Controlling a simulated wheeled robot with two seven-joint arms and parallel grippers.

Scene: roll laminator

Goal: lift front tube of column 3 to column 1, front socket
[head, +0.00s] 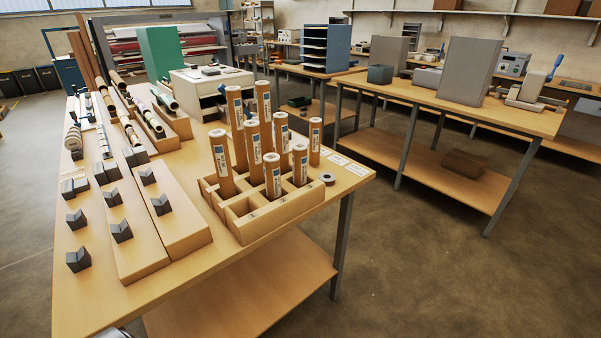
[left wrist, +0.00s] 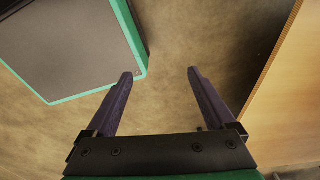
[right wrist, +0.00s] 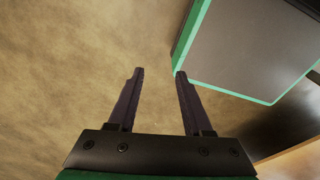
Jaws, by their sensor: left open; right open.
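A light wooden rack (head: 275,222) stands on the near table in the head view and holds several brown tubes with white-and-blue labels, all upright. Counting columns from the left, the front tube of column 3 (head: 300,165) is a short one at the front right. The front socket of column 1 (head: 240,208) looks empty, with a tall tube (head: 222,163) right behind it. The number marks are too small to read. My left gripper (left wrist: 160,72) is open and empty above the floor in its wrist view. My right gripper (right wrist: 159,73) is also open and empty above the floor. Neither shows in the head view.
A dark ring (head: 327,178) lies on the table just right of the rack. Wooden blocks with dark V-shaped rests (head: 160,204) stand left of the rack. White label cards (head: 347,164) lie near the right edge. A table edge (left wrist: 272,75) shows in the left wrist view.

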